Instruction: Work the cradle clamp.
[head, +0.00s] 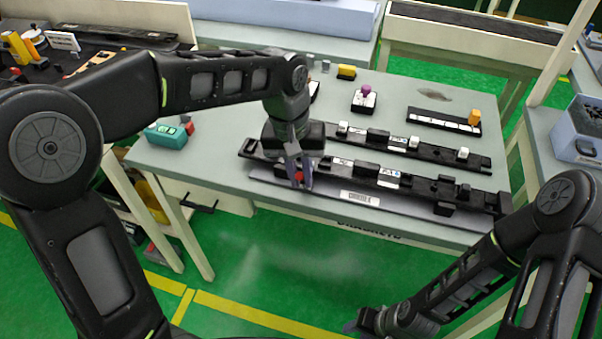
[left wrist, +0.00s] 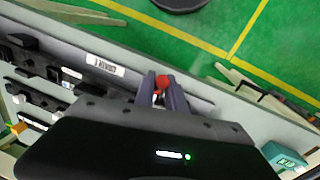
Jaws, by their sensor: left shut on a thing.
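The cradle is a long black fixture (head: 420,187) lying along the front of the grey table, with dark blocks and pale labels on it. A red knob (head: 298,176), which looks like the clamp's handle, is at its left end. My left gripper (head: 300,179) points down there, with its fingers on either side of the red knob. In the left wrist view the red knob (left wrist: 162,82) sits between the two fingertips (left wrist: 161,90), and they are shut on it. The rest of the clamp is hidden by the gripper. My right gripper (head: 375,321) is low in front of the table, its jaws unclear.
A second black rail (head: 440,154) lies behind the cradle. A teal box (head: 166,135) stands at the table's left. A purple-knobbed device (head: 366,97), a yellow block (head: 346,72) and a black strip (head: 440,121) lie farther back. A blue bin (head: 580,130) is at right.

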